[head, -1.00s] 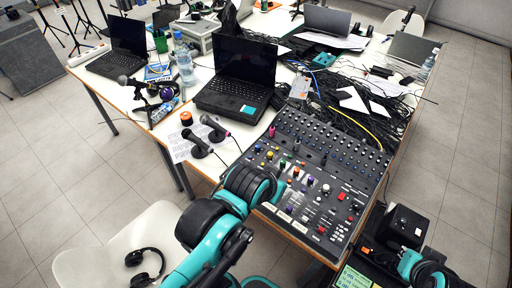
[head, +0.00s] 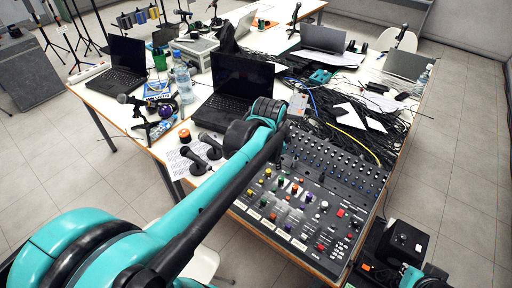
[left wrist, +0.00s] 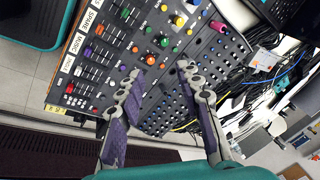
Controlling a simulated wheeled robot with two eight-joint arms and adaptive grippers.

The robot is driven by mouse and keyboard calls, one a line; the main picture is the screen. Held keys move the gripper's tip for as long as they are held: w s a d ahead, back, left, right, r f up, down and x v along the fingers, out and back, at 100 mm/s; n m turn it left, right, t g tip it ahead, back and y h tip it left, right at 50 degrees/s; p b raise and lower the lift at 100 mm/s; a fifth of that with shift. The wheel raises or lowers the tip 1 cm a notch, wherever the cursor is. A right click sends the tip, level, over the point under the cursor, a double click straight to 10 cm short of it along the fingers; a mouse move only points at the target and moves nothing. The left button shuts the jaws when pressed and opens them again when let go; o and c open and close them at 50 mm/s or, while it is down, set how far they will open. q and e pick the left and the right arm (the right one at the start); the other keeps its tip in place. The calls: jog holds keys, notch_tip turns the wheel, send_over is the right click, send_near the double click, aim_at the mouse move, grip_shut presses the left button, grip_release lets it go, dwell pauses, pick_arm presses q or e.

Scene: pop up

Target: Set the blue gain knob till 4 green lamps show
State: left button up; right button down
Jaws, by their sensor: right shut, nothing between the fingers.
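The mixing console (head: 325,175) lies at the table's front, with rows of small blue knobs (head: 350,162) at its back and coloured knobs nearer the front. In the left wrist view a larger blue knob (left wrist: 194,3) shows at the top edge, near yellow and green ones. I cannot tell which one is the gain knob, nor make out lit green lamps. My left gripper (left wrist: 160,78) is open and empty over the console; in the head view its fingers are hidden behind my arm. My right gripper (head: 425,277) is shut at the lower right corner, partly cut off, apart from the console.
A laptop (head: 240,85) stands behind my left arm. Microphones (head: 192,158) on stands, an orange-topped item (head: 185,136) and a water bottle (head: 183,82) are left of the console. Black cables (head: 370,115) crowd its back. A black box (head: 405,243) stands at the right.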

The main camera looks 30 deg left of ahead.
pick_arm(q)
jog(key=w+a+f+m+g, duration=0.4)
jog(key=w+a+f+m, duration=0.65)
jog(key=a+f, duration=0.3)
jog(key=shift+n+h, duration=0.25)
jog(key=shift+h, duration=0.05)
jog(key=f+b, duration=0.2)
jog(key=f, duration=0.1)
jog(key=f+b, duration=0.2)
jog(key=f, duration=0.1)
jog(key=f+b, duration=0.1)
jog(key=f, duration=0.2)
jog(key=shift+w+a+f+b, duration=0.15)
jog(key=shift+w+a+b, duration=0.1)
jog(key=shift+b, duration=0.15)
jog(key=shift+r+p, duration=0.35)
jog(key=shift+r, duration=0.05)
jog(key=c, duration=0.7)
jog(key=shift+o, duration=0.2)
jog(key=m, duration=1)
jog(key=o, duration=0.5)
